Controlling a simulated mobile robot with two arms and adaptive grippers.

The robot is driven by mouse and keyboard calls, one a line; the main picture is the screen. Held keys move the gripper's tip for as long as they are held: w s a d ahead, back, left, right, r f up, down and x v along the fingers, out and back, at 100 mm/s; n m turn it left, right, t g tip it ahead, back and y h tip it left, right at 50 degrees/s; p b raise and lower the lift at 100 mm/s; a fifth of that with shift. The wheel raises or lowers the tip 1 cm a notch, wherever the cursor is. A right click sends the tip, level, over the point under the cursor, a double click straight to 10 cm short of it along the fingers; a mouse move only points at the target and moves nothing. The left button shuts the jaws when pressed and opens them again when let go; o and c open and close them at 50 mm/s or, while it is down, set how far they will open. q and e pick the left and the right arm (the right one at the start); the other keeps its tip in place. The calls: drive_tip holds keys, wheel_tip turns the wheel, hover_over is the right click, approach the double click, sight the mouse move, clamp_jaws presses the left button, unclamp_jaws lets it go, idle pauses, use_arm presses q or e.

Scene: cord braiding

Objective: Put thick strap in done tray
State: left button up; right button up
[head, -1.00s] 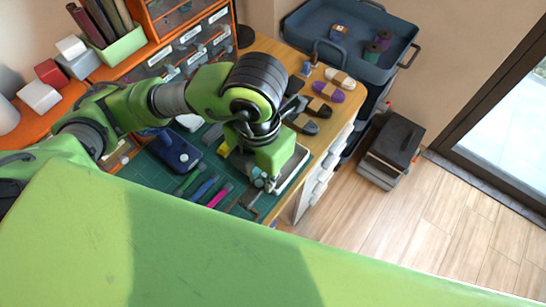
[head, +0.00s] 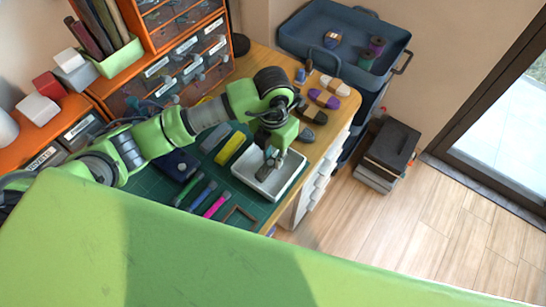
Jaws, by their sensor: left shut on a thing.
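The white tray (head: 292,184), which I take for the done tray, lies on the front right of the green cutting mat. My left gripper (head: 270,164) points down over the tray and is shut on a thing. I take it for the thick strap, but it is too small and too hidden by the fingers to make out its shape. I cannot tell whether it touches the tray floor. My right gripper is not in view.
On the mat (head: 150,187) left of the tray are a yellow block (head: 230,150), a dark blue box (head: 180,165), several coloured tools (head: 215,204) and a brown angle piece (head: 240,215). Cord bundles (head: 323,98) lie behind, near a blue-grey trolley (head: 345,60).

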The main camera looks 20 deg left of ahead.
sight(273, 160)
use_arm(q)
drive_tip(key=shift+s+f, duration=0.1)
drive_tip(key=shift+f, duration=0.75)
drive_tip(key=o, duration=1)
drive_tip(key=shift+c, duration=0.2)
drive_tip(key=shift+r, duration=0.15)
drive_tip(key=shift+r, duration=0.3)
wheel_tip(273, 160, up, 12)
drive_tip(key=b, duration=0.1)
drive_tip(key=shift+f, duration=0.25)
drive_tip(key=shift+f, duration=0.1)
